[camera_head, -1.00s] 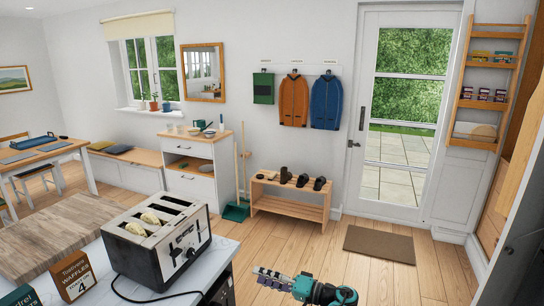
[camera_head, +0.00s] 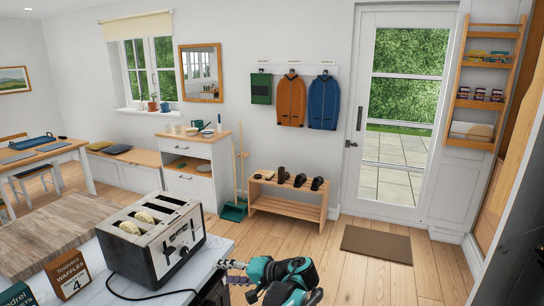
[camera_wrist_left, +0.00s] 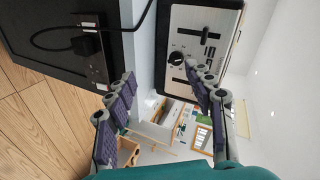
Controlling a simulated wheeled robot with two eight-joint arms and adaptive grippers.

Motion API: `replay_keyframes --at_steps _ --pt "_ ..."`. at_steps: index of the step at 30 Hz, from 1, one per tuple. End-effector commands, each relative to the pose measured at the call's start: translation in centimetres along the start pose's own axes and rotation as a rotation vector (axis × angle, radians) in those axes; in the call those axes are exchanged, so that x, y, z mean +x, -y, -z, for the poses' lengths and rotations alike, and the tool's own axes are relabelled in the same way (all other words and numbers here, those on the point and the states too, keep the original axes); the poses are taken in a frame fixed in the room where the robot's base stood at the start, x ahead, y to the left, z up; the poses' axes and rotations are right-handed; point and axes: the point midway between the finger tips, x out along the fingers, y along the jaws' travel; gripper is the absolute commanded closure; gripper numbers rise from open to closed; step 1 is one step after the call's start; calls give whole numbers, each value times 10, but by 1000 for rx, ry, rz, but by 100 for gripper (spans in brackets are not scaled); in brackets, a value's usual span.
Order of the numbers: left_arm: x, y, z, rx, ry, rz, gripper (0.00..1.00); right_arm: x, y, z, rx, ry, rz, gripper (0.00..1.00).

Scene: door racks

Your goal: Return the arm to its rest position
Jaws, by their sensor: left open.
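My left arm, teal and dark grey (camera_head: 288,277), reaches up from the bottom middle of the head view. Its gripper (camera_head: 228,272) points left, close to the counter's right edge. In the left wrist view the gripper (camera_wrist_left: 160,82) has its two purple-padded fingers spread wide, with nothing between the pads. The toaster (camera_head: 160,250), silver and black with bread slices in its slots, stands on the counter. Its front with a knob and levers shows beyond the fingers in the left wrist view (camera_wrist_left: 202,38). My right gripper is not in view.
The marble-topped counter (camera_head: 125,285) holds a wooden board (camera_head: 50,238) and a waffle box (camera_head: 68,275). A black cable runs from the toaster to a socket on the counter's side (camera_wrist_left: 92,42). A shoe rack (camera_head: 290,205) and doormat (camera_head: 376,244) stand beyond open wooden floor.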

Motion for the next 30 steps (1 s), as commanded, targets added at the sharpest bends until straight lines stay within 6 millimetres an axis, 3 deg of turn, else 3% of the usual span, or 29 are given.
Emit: replay_keyframes --at_steps 3,9,18,24,30 --pt "13 26 -38 3 19 -148 47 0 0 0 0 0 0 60" --pt "16 47 -110 -36 18 -413 47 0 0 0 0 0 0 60" --pt "-15 39 -219 -214 -40 -763 47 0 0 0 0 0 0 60" --pt "-40 20 -266 -370 -98 -922 47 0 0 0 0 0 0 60" --pt "-51 9 -282 -457 -132 -987 47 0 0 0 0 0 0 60"
